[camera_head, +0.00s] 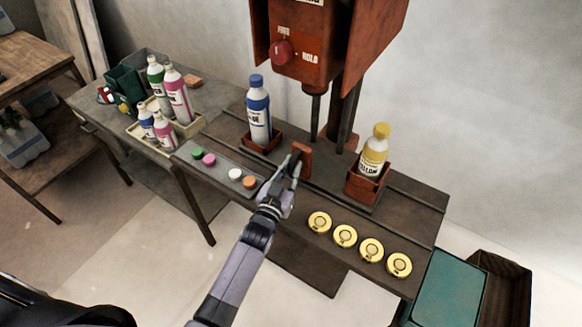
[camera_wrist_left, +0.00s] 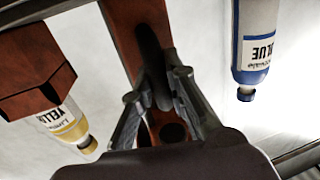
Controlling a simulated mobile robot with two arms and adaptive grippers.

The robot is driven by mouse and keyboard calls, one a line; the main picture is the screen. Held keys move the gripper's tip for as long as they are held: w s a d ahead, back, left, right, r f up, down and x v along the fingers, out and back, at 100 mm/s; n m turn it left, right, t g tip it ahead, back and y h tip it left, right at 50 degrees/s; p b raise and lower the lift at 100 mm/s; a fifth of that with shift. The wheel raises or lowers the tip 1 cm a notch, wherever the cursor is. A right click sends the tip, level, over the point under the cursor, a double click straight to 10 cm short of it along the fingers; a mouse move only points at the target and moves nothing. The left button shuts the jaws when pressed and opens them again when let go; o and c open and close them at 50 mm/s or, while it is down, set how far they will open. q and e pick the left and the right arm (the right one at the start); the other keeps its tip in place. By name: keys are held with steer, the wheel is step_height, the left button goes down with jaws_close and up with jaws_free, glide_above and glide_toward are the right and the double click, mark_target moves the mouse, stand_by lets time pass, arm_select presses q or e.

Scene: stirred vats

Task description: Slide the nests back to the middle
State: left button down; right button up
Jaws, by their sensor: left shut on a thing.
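One red-brown nest (camera_head: 263,141) holds the upright blue bottle (camera_head: 258,108) on the left part of the bench. The other nest (camera_head: 366,186) holds the yellow bottle (camera_head: 374,152), leaning slightly in the picture, on the right part. A red-brown upright handle (camera_head: 302,158) stands between them, nearer the blue one. My left gripper (camera_head: 294,160) is shut on this handle. The left wrist view shows the fingers (camera_wrist_left: 158,88) closed there, with the yellow bottle (camera_wrist_left: 62,120) on one side and the blue bottle (camera_wrist_left: 256,45) on the other. My right gripper is not in view.
A red-orange press (camera_head: 310,45) stands over the bench behind the handle. A grey strip (camera_head: 218,174) with coloured caps lies left of my gripper. Several gold round pieces (camera_head: 345,236) line the front edge. A tray (camera_head: 189,128) of bottles stands left; a teal box (camera_head: 449,287) is at lower right.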

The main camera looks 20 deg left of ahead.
arm_select(q)
steer(key=c, duration=1.6)
jaws_free()
steer(key=shift+o, duration=0.2)
steer(key=s+a, duration=0.1)
steer(key=s, duration=1.1)
steer(key=shift+a, duration=0.2)
